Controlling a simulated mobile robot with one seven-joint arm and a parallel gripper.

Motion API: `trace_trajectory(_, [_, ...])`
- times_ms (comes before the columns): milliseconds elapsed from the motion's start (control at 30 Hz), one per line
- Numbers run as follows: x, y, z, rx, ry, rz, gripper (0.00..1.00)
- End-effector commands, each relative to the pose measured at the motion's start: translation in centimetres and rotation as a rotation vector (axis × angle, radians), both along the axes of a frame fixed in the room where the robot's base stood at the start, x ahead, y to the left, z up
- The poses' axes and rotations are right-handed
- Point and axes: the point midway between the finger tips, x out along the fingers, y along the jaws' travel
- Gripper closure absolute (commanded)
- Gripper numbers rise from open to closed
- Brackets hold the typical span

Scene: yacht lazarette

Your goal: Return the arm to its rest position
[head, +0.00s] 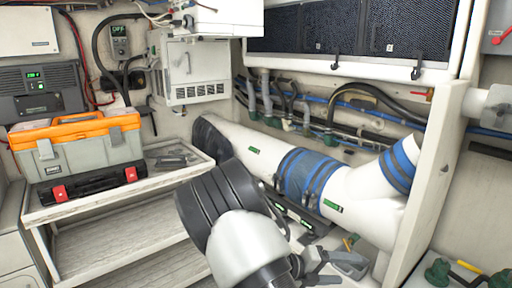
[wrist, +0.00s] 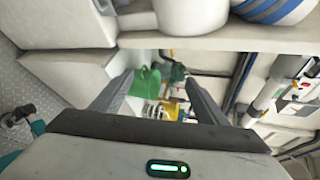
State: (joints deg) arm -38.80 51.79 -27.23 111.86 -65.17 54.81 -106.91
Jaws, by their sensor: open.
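My arm (head: 250,245) reaches in from the bottom of the head view, with a dark joint and a pale link in front of the bench's end. My gripper (wrist: 159,82) shows in the wrist view with its two grey fingers spread apart and nothing held between them. Past the fingers, farther off, are a green fitting (wrist: 144,82) and small yellow and metal parts. In the head view the gripper is partly hidden by my own arm, low and right of centre.
A large white pipe with blue bands (head: 306,172) runs just behind my arm. An orange-lidded toolbox (head: 82,145) sits on the bench at left. A pale upright panel (head: 436,175) stands at right. Green valves (head: 437,271) are low at right. Hoses line the back wall.

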Motion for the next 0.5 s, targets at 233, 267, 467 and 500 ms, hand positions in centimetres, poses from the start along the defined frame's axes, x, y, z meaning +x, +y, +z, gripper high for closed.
trace_trajectory(233, [-7.0,0.3,8.1,0.472,-0.626,-0.607,0.33])
trace_trajectory(267, [-7.8,0.5,9.1,0.517,-0.698,-0.685,0.33])
trace_trajectory(467, [-12.7,2.8,15.7,0.780,-1.148,-1.219,0.33])
trace_trajectory(500, [-13.6,3.4,17.1,0.824,-1.231,-1.330,0.33])
